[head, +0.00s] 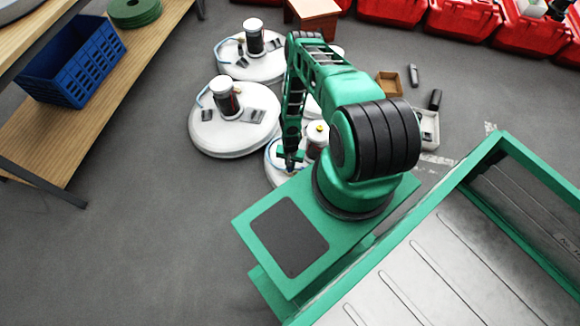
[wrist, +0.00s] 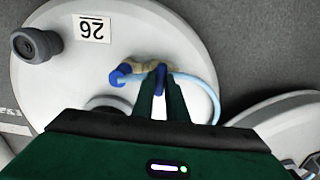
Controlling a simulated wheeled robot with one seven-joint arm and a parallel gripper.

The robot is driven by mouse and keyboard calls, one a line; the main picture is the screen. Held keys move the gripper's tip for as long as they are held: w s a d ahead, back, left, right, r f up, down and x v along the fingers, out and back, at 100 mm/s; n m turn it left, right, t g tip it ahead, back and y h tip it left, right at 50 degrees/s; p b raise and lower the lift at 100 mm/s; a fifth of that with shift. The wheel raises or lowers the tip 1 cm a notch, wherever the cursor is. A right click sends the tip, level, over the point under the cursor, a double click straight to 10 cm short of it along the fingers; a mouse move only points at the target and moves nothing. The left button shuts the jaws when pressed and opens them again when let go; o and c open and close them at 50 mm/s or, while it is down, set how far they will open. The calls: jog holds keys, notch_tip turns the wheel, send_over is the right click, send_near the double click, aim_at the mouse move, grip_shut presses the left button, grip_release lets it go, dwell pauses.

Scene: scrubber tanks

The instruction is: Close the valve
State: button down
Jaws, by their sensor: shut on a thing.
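In the wrist view, a round white tank top (wrist: 60,75) carries a label reading 26 (wrist: 95,28), which appears upside down. A brass valve body (wrist: 145,69) sits on it with a small blue handle (wrist: 160,77). My gripper (wrist: 161,90) is shut on the blue handle, one finger on each side. The handle runs between the fingers, and its lower end is hidden. A blue fitting (wrist: 120,75) joins the valve to a pale blue hose. In the head view, my gripper (head: 291,162) is low over the nearest white tank (head: 273,168), partly hidden by my arm.
Other white tanks (head: 215,137) stand on the grey floor to the left and behind. A wooden shelf (head: 85,130) with a blue crate (head: 72,60) is at the left. Red bins (head: 460,20) line the back. The floor at front left is clear.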

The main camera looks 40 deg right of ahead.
jog(key=shift+a, duration=0.1)
jog(key=c, duration=1.8)
grip_release()
jog(key=shift+o, duration=0.2)
jog(key=shift+r, duration=0.1)
notch_tip(320, 180, up, 10)
jog(key=shift+r, duration=0.25)
